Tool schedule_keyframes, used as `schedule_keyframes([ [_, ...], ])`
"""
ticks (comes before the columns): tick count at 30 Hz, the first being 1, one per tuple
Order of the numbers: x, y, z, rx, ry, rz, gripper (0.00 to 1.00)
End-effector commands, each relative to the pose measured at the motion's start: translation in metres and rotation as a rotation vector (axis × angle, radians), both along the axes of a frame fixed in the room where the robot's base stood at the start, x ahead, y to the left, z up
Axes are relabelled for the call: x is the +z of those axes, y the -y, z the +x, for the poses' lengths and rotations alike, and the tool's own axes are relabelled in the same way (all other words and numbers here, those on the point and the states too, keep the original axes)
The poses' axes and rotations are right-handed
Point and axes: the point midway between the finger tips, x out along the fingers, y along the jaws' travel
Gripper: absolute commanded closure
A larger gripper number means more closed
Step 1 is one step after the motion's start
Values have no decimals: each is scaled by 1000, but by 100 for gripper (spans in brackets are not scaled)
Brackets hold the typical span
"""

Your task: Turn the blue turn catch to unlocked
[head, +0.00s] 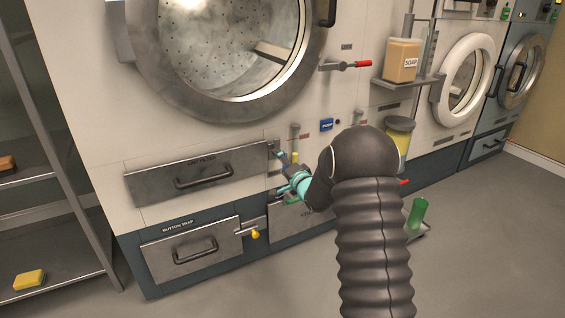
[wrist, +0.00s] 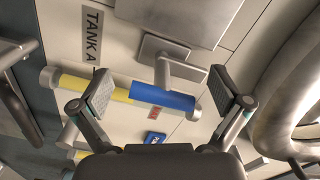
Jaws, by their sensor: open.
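In the wrist view, the blue turn catch (wrist: 162,96) shows as a thick blue bar joined by a grey stem to a grey plate beside a metal drawer front. My gripper (wrist: 165,92) is open, with one fingertip on each side of the blue bar and a visible gap to each. It holds nothing; the depth between fingertips and bar is hard to judge. In the head view my gripper (head: 286,172) is at the right end of the upper drawer (head: 155,183), partly hidden by my dark wrist. The blue bar is not clear there.
A yellow tube (wrist: 114,94) lines up with the blue bar beside the TANK A label (wrist: 92,36). A lower drawer (head: 160,262) has a yellow catch (head: 255,234). A blue push button (head: 327,125) and a red-handled lever (head: 362,64) are nearby.

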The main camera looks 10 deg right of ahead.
Motion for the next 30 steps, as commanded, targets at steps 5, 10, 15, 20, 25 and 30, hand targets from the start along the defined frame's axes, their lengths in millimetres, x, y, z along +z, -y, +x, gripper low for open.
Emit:
schedule_keyframes([
  [5,3,6,-1,-8,4,-1,0],
  [10,3,12,-16,-9,4,-1,0],
  [15,3,22,-47,-10,3,1,0],
  [20,2,29,-77,-6,2,0,0],
  [25,1,36,-101,-4,1,0,0],
  [30,1,38,-112,-2,1,0,0],
])
